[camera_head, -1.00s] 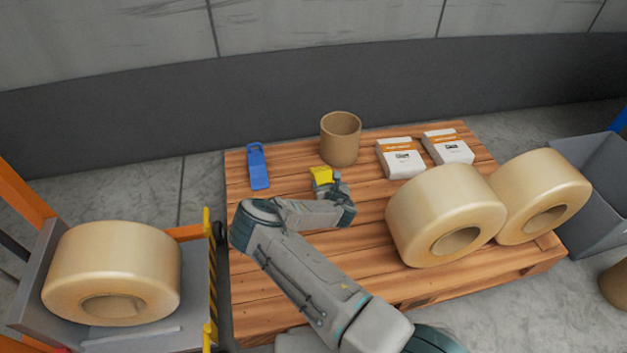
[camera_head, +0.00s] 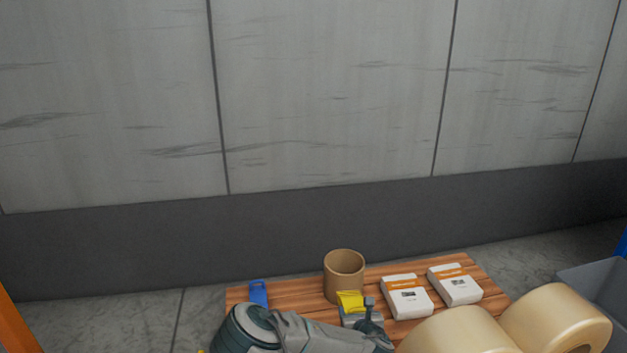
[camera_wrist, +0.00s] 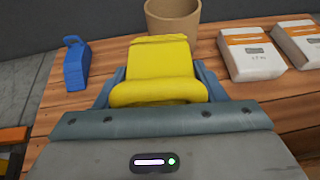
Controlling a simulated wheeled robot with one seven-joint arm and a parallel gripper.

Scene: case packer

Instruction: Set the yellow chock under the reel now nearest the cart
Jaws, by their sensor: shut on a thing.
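My gripper (camera_head: 358,316) is shut on the yellow chock (camera_head: 350,300) and holds it over the pallet, in front of the brown cardboard tube. In the wrist view the yellow chock (camera_wrist: 158,72) sits between the gripper's fingers. Two cream reels are at the lower right of the head view, a left one (camera_head: 457,332) and a right one (camera_head: 556,318), both partly cut off by the frame edge. The cart is out of view, apart from what may be its orange post (camera_head: 12,325) at the lower left.
The wooden pallet (camera_head: 292,292) also bears a brown tube (camera_head: 344,277), a blue chock-like piece (camera_head: 258,294) and two white boxes (camera_head: 407,297) (camera_head: 454,284). A grey bin (camera_head: 597,277) stands at the right. A grey wall (camera_head: 330,100) rises behind.

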